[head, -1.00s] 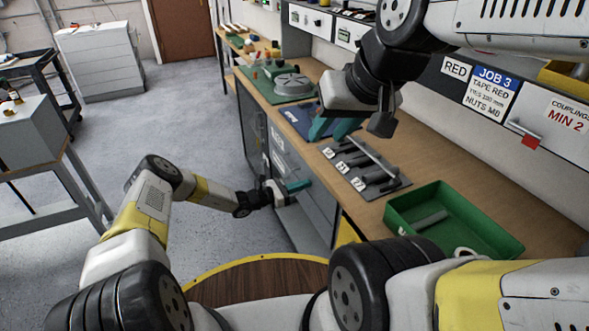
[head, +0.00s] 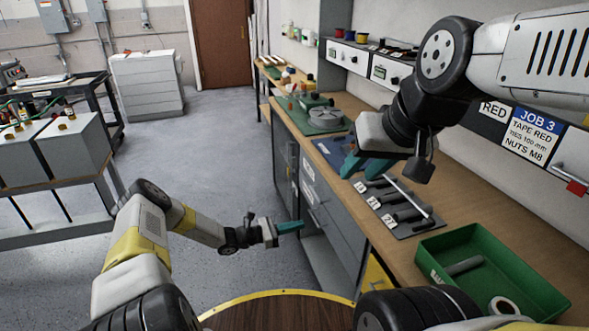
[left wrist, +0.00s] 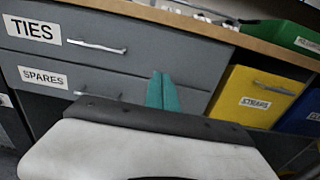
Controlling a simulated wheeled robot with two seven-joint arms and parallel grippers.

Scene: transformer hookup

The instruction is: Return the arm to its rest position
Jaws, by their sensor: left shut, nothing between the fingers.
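My left gripper (head: 291,227) is low in front of the bench drawers, its teal fingers together with nothing between them. It also shows in the left wrist view (left wrist: 162,92), pointing toward the grey drawers below the bench top. My right gripper (head: 366,166) hangs above the bench near the tool board; its teal fingers are partly hidden behind its own wrist, and their gap cannot be judged.
The workbench (head: 385,235) runs along the right, with a numbered tool board (head: 425,229) and a green tray (head: 535,268). Drawers marked TIES (left wrist: 75,38) and SPARES (left wrist: 75,82) are shut. A grey stand (head: 60,180) is at left. Floor between is clear.

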